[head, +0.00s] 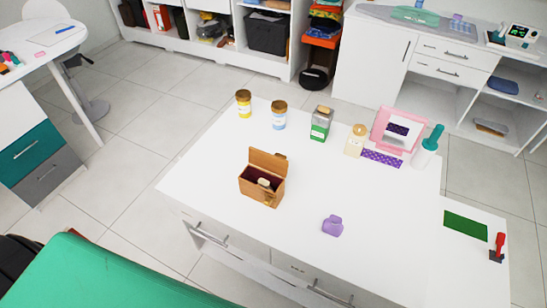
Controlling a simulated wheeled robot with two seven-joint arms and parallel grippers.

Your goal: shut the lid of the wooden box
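The wooden box (260,189) stands upright on the white table, left of the table's middle. Its lid (267,163) is open and stands up at the back edge of the box.
The white table (210,172) is clear around the box. Several jars, a green tin (321,124) and a pink-framed mirror (398,130) stand along the back. A green surface (100,275) fills the lower left.

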